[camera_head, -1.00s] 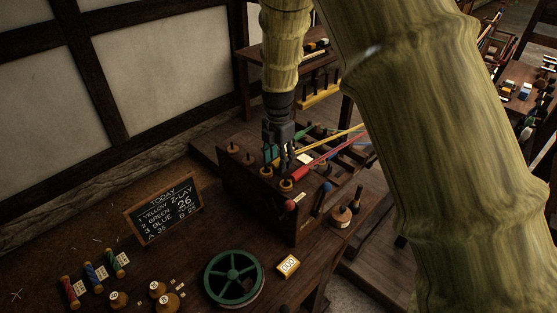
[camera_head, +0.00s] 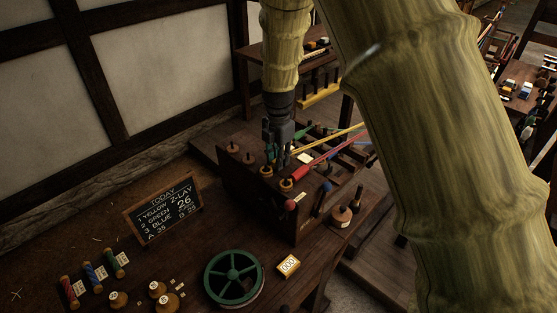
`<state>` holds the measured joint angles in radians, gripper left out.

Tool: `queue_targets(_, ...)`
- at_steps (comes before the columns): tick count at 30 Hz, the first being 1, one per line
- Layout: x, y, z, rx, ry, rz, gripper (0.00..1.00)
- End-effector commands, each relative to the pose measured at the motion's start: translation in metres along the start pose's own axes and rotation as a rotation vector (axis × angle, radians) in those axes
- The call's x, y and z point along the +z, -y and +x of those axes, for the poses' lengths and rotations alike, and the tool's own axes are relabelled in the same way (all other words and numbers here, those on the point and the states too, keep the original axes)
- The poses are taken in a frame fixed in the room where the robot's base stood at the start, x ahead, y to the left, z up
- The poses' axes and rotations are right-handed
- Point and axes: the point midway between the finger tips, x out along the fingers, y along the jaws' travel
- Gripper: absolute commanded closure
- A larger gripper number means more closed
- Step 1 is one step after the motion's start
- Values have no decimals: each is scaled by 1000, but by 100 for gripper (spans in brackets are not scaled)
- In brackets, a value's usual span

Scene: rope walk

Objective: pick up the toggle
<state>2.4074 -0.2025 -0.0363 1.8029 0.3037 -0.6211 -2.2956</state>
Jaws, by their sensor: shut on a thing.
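My gripper (camera_head: 278,161) points down at the top of the dark wooden rope-making frame (camera_head: 258,206). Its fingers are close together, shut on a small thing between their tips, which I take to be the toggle. The toggle itself is almost wholly hidden by the dark fingers and too small to make out. The fingertips are just behind two wooden round fittings on the frame's top, one of them clearly in front (camera_head: 286,185). I cannot tell whether the held thing still touches the frame.
Red, yellow and green strands run back right from the frame, close to my gripper. A chalkboard (camera_head: 163,208), a green spoked wheel (camera_head: 234,278), a "000" counter (camera_head: 288,265), coloured spools (camera_head: 93,277) and wooden weights (camera_head: 167,303) stand on the bench.

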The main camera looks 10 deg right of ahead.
Motion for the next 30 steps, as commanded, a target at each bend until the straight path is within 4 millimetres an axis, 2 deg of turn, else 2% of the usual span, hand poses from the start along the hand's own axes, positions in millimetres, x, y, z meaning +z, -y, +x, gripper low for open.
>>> queue_targets(5,1,0,-12,4,1,0,95)
queue_targets(10,1,-1,-32,5,1,0,95)
queue_targets(30,-95,85,-42,2,1,-2,95)
